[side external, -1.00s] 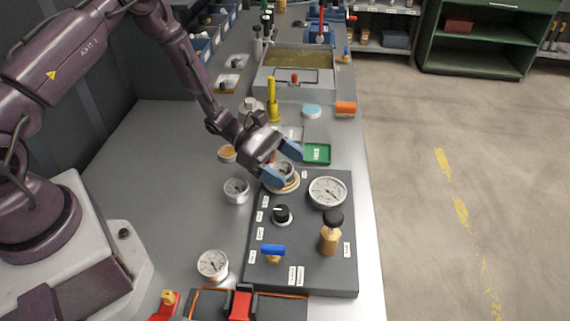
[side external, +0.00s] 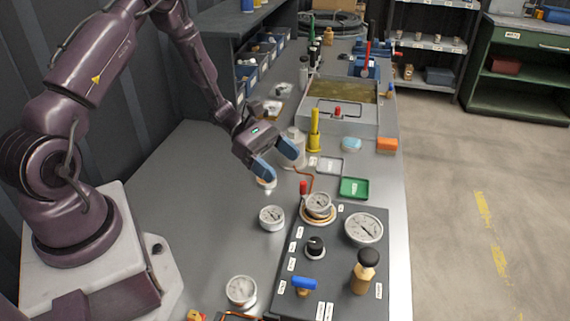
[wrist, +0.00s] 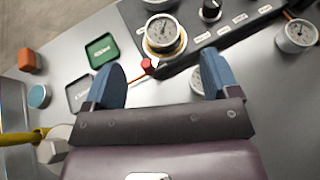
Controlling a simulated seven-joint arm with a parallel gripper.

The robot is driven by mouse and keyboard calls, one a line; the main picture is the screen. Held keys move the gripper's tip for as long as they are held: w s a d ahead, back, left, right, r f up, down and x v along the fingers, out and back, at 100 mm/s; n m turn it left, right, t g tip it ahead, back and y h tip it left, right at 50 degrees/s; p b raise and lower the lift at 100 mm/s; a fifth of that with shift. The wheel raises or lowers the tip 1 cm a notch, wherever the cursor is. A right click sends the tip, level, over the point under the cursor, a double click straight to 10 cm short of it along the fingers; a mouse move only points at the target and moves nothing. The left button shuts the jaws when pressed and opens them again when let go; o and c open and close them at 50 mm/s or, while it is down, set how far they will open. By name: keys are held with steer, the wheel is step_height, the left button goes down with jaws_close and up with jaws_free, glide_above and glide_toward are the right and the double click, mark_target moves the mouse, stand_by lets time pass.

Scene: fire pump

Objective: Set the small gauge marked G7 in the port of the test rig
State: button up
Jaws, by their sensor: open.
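A small round gauge (side external: 318,201) with a white dial stands in the brass-ringed port (side external: 319,217) at the far left corner of the dark test rig (side external: 342,272). In the wrist view this gauge (wrist: 163,36) sits inside the brass ring, ahead of my fingers. Its marking is too small to read. My gripper (side external: 277,163) is open and empty, above the bench behind and left of the port, clear of the gauge. The wrist view shows a wide gap between its blue fingers (wrist: 163,78).
A larger gauge (side external: 363,228), black knob (side external: 315,246), blue-handled valve (side external: 304,284) and brass plunger (side external: 365,272) stand on the rig. Two loose gauges (side external: 272,217) (side external: 241,290) lie left of it. A red-topped piece (side external: 303,188) and green tray (side external: 354,187) are behind.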

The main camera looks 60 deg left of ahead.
steer(key=s+d+r+m+g+y, duration=0.2)
steer(key=s+d+r+m+y, duration=0.15)
steer(key=r+m, duration=0.35)
steer(key=s+d+r+m+g+y, duration=0.2)
steer(key=s+r+m+g, duration=0.15)
steer(key=r+m, duration=0.4)
steer(key=s+r+m+t+y, duration=0.5)
steer(key=s+r+m+y, duration=0.2)
steer(key=s+r, duration=0.3)
steer(key=shift+s+a+r+m+t, duration=0.25)
steer(key=shift+s+m+t, duration=0.1)
steer(key=shift+s+m, duration=0.3)
steer(key=shift+c, duration=1.1)
